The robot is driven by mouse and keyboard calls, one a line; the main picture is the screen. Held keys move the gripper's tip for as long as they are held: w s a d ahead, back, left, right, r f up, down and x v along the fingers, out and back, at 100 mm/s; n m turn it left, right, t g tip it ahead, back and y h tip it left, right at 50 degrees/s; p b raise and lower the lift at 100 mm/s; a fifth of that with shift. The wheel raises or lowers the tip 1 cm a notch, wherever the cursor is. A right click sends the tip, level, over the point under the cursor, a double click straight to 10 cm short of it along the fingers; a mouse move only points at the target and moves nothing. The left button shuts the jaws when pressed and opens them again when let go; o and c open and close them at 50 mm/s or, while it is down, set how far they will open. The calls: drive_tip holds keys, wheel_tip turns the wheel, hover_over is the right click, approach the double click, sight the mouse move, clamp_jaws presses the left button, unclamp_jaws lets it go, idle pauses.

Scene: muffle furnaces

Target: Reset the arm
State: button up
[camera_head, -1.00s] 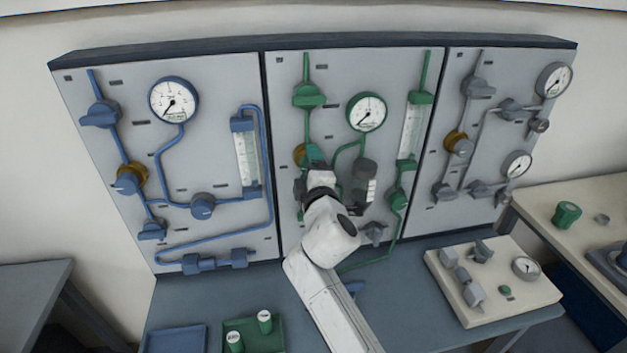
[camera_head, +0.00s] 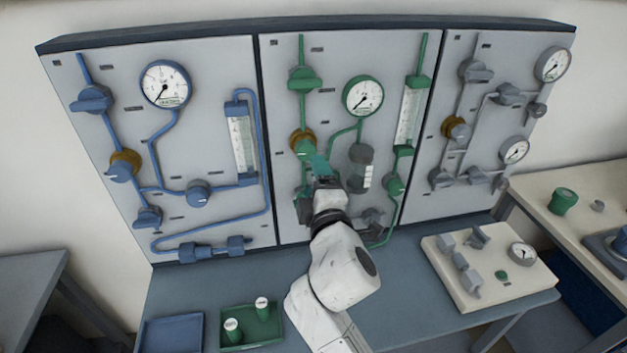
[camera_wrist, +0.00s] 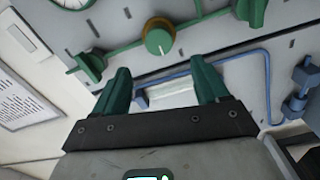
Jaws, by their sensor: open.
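My gripper (camera_wrist: 165,90) shows in the wrist view with its two green fingers apart and nothing between them. In the head view my gripper (camera_head: 322,165) is in front of the lower part of the green-piped middle panel (camera_head: 335,65), just below a green knob with a brass collar (camera_head: 303,146). The same kind of knob (camera_wrist: 158,38) shows beyond the fingers in the wrist view, apart from them. My white arm reaches up from the bottom of the head view and hides part of the middle panel's lower piping.
A blue-piped panel (camera_head: 215,75) stands left and a grey-piped panel (camera_head: 430,100) right. On the bench (camera_head: 400,290) are a blue tray (camera_head: 172,334), a green tray (camera_head: 274,330) with two white-topped green containers, and a cream board (camera_head: 525,290) with fittings. The bench between my arm and the board is clear.

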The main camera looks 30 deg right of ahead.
drive_tip(key=s+d+f+m+g+y, duration=0.1)
drive_tip(key=s+d+f+m+g, duration=0.3)
drive_tip(key=s+f, duration=0.55)
drive_tip(key=s+d+f+m+g, duration=0.2)
drive_tip(key=s+f+m+g, duration=0.35)
drive_tip(key=s+f, duration=0.4)
drive_tip(key=s+a+f+m+g+y, duration=0.1)
drive_tip(key=s+f+m+g+y, duration=0.1)
drive_tip(key=s, duration=0.7)
drive_tip(key=s+a+f+m+g+y, duration=0.1)
drive_tip(key=s+f+m+g, duration=0.1)
drive_tip(key=s+f+g, duration=0.3)
drive_tip(key=s+f, duration=0.1)
drive_tip(key=s, duration=0.2)
drive_tip(key=shift+s+a+f+y, duration=0.35)
drive_tip(key=shift+a+f+y, duration=0.05)
drive_tip(key=shift+o, duration=0.2)
